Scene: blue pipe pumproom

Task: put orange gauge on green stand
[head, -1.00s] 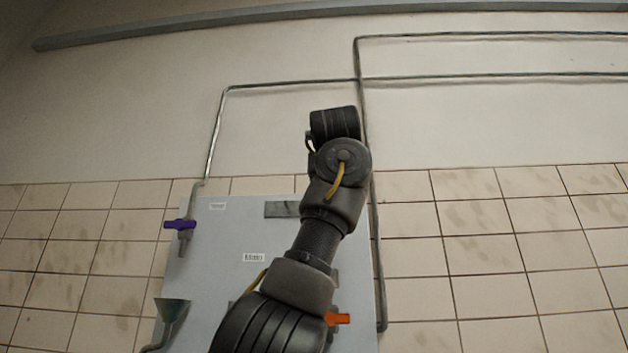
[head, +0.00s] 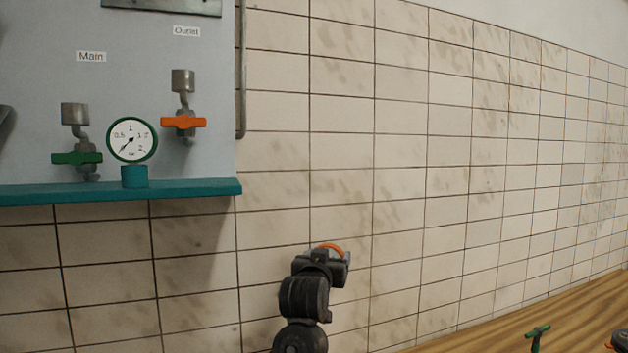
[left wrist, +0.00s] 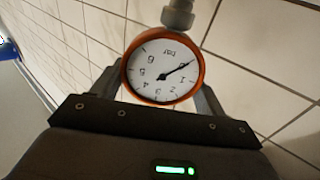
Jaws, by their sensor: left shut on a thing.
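The orange-rimmed gauge (left wrist: 163,72) is between the fingers of my left gripper (left wrist: 158,92) in the left wrist view, its white dial upside down and a grey fitting at its rim. In the head view my left gripper (head: 322,258) is in front of the tiled wall, right of and below the panel; only a sliver of the orange rim (head: 331,248) shows above it. A short teal-green stand (head: 134,177) on the teal shelf (head: 190,190) carries a green-rimmed gauge (head: 132,140). No empty green stand is clearly visible. My right gripper is not seen.
The grey panel (head: 125,40) has a green-handled valve (head: 77,158) marked Main and an orange-handled valve (head: 184,122) marked Outlet. A wooden surface (head: 500,325) with a small green-handled item (head: 537,332) is at lower right. The wall between is clear.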

